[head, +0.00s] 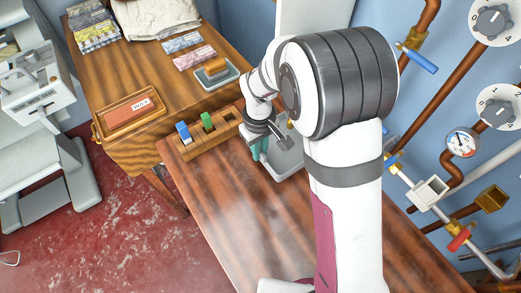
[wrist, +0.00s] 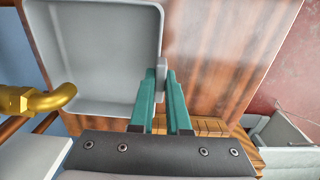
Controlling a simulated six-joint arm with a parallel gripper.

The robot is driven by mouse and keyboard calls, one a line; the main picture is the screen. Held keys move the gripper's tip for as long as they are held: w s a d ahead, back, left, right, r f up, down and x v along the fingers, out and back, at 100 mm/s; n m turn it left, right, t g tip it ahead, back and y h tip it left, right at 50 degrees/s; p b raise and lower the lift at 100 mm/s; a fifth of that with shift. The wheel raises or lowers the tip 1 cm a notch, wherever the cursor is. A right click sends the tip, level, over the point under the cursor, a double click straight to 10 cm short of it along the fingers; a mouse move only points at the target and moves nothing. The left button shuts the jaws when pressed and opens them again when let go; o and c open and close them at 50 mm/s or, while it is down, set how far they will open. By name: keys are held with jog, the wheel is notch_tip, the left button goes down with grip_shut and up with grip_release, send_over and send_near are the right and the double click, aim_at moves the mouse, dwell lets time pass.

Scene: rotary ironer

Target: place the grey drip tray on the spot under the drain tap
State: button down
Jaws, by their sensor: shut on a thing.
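The grey drip tray (wrist: 105,55) is a shallow square pan with raised walls, at the upper left of the wrist view. My gripper (wrist: 162,88) is shut on the tab at the tray's edge, its teal fingers either side of it. In the head view the tray (head: 287,163) is over the wooden bench, partly hidden by my arm, with my gripper (head: 260,148) at its left side. A brass tap spout (wrist: 38,98) shows beside the tray's left edge in the wrist view. The spot under the tap cannot be made out.
A wooden rack (head: 212,138) with a blue and a green block stands left of the tray. A wax tray (head: 132,112) and a sponge dish (head: 216,73) lie on the back table. Pipes and valves (head: 430,190) line the right wall. The front bench (head: 225,205) is bare.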

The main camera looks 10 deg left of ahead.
jog(key=shift+f, duration=1.75)
jog(key=shift+f, duration=0.15)
jog(key=c, duration=0.9)
grip_release()
notch_tip(320, 180, up, 12)
jog(key=shift+r, duration=0.2)
jog(key=s+d+r+m, duration=0.6)
jog(key=s+d, duration=0.2)
jog(key=d, duration=0.1)
jog(key=s+d+m+y, duration=0.1)
jog(key=s+d+m, duration=0.1)
jog(key=s+m, duration=0.2)
jog(key=s+d+m, duration=0.3)
jog(key=s+m, duration=0.1)
jog(key=s, duration=0.6)
jog(key=shift+m+y, duration=0.3)
jog(key=shift+y, duration=0.1)
